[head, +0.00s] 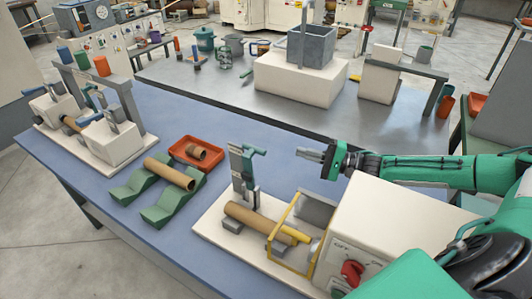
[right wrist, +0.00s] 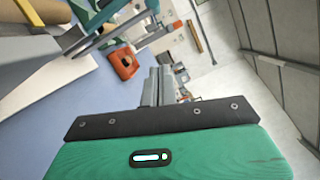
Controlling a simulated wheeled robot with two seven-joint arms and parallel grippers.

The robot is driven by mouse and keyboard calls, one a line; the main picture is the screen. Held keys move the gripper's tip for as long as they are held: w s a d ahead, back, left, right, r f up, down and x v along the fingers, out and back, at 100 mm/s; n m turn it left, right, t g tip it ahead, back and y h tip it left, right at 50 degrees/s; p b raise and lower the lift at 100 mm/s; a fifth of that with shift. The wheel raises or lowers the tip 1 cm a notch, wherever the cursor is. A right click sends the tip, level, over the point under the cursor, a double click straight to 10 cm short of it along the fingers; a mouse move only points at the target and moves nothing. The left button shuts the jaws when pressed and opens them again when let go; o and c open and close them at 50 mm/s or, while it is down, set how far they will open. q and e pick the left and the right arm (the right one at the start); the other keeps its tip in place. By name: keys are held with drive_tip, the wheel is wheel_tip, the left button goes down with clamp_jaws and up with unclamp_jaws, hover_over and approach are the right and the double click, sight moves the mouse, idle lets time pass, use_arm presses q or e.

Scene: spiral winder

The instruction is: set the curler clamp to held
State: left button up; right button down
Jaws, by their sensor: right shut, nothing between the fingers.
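A grey upright clamp (head: 243,172) with a teal handle (head: 252,151) stands on the white base of the machine at front right, and appears to be the curler clamp. Its handle sticks out to the right near the top of the post. A brown cardboard tube (head: 258,222) lies below it on grey supports. My right gripper (head: 312,153) is shut and empty, in the air to the right of the handle and apart from it. Its closed fingers also show in the right wrist view (right wrist: 156,86), with the teal handle (right wrist: 98,15) at upper left. My left gripper is out of view.
A yellow guard frame (head: 283,254) and a white box with a red knob (head: 352,270) stand right of the tube. Green cradles (head: 159,210) hold another tube, beside an orange tray (head: 184,149). A second machine (head: 108,141) is at left.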

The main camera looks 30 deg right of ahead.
sight(251, 170)
drive_tip(key=w+a+r+p, duration=0.2)
drive_tip(key=w+a+p, duration=0.2)
drive_tip(key=a, duration=0.6)
drive_tip(key=shift+w+a+p, duration=0.15)
drive_tip(key=shift+w+p, duration=0.2)
drive_tip(key=shift+w, duration=0.25)
